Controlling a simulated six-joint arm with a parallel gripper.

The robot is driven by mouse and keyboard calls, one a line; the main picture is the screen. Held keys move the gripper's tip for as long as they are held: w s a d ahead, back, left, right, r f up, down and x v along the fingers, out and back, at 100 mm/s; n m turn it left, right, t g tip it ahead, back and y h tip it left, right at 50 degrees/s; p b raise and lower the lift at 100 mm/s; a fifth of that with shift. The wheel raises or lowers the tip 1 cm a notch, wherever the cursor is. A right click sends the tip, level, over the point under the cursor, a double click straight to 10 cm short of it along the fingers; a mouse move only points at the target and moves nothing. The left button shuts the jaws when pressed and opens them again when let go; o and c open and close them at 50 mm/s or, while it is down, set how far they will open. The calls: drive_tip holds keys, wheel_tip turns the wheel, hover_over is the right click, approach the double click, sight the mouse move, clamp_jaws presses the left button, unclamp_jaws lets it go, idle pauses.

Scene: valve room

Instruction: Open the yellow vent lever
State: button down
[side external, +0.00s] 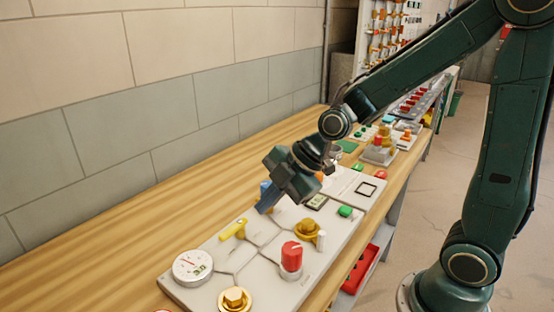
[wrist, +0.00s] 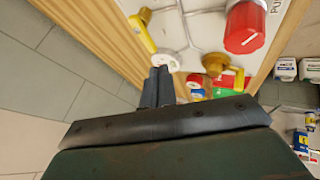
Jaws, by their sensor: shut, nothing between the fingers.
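The yellow vent lever (side external: 233,230) lies on the light grey panel (side external: 210,284) in the side view, between a white gauge and my gripper. In the wrist view the yellow lever (wrist: 142,32) shows at the top, ahead and left of my fingertips. My gripper (side external: 266,208) is above the panel's back part, to the right of the lever and apart from it. In the wrist view my gripper (wrist: 159,72) has its two fingers together, with nothing between them. My gripper hides part of the panel behind it.
On the panel are the white gauge (side external: 192,266), a red knob (side external: 291,256), a brass valve (side external: 306,231), a brass hex fitting (side external: 235,299) and a green button (side external: 345,211). More controls stand farther along the wooden bench (side external: 130,262). The bench between panel and wall is clear.

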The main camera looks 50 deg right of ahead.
sight(234, 228)
drive_tip(key=shift+w+f, duration=0.1)
drive_tip(key=shift+f, duration=0.05)
drive_tip(key=shift+x, duration=4.85)
